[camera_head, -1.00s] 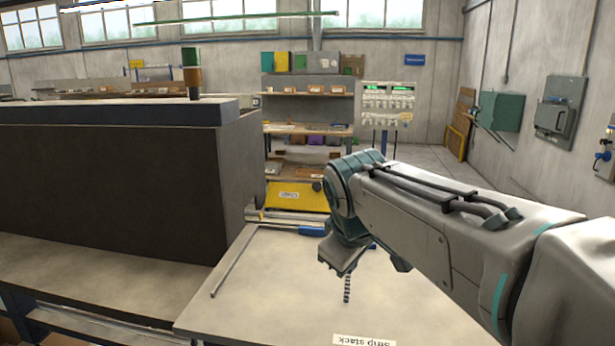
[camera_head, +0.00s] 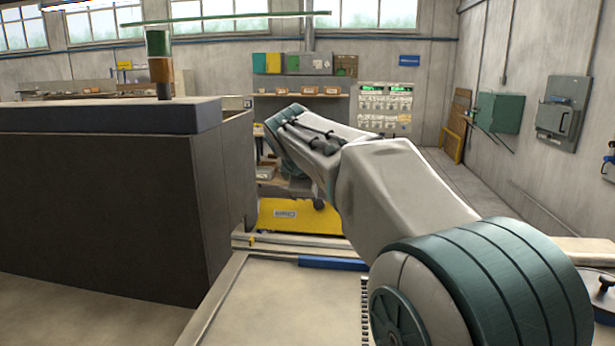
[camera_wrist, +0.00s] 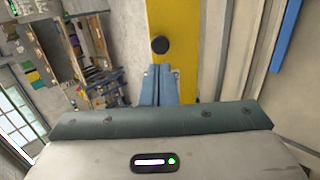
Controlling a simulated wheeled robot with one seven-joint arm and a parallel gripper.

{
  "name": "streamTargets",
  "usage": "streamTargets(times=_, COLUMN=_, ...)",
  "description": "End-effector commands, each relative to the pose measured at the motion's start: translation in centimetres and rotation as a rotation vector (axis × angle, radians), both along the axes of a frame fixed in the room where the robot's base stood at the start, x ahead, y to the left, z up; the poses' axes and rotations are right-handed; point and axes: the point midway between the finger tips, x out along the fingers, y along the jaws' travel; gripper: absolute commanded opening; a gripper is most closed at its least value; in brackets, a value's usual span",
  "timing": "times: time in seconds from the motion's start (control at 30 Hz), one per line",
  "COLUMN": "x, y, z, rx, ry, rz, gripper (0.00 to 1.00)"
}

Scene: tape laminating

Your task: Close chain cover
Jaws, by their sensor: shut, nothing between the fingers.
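A yellow panel (camera_head: 290,215) with a white label, apparently the chain cover, stands low beyond the worktable in the head view. Its dark round knob (camera_head: 318,203) is at the upper right. In the wrist view the yellow panel (camera_wrist: 182,20) runs up the middle, with the black knob (camera_wrist: 160,45) just ahead of my fingertips. My gripper (camera_wrist: 160,70) is shut and empty, pointing at the panel. I cannot tell whether it touches it. In the head view my arm hides the gripper. How far open the cover stands is unclear.
A large dark machine housing (camera_head: 110,200) fills the left. The worktable (camera_head: 290,300) has a blue piece (camera_head: 333,264) at its far edge. Shelves (camera_head: 300,110) and a panel board (camera_head: 385,110) stand behind. A blue bar (camera_wrist: 286,35) shows at right in the wrist view.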

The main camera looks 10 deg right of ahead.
Motion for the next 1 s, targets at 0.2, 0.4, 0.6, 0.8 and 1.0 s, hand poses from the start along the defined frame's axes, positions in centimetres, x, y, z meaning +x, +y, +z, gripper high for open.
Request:
streamTargets(times=0.2, x=2.8, y=-1.1, z=-3.0, rx=0.0, ry=0.003, rz=0.0, gripper=0.0)
streamTargets(times=0.4, x=4.1, y=-1.5, z=-4.4, rx=0.001, ry=0.001, rz=0.002, gripper=0.0)
streamTargets(times=0.6, x=4.4, y=-1.7, z=-4.8, rx=0.002, ry=0.001, rz=0.003, gripper=0.0)
streamTargets(times=0.8, x=4.4, y=-1.6, z=-4.8, rx=0.002, ry=0.001, rz=0.003, gripper=0.0)
streamTargets(times=1.0, x=4.5, y=-1.4, z=-4.6, rx=0.005, ry=0.01, rz=0.007, gripper=0.0)
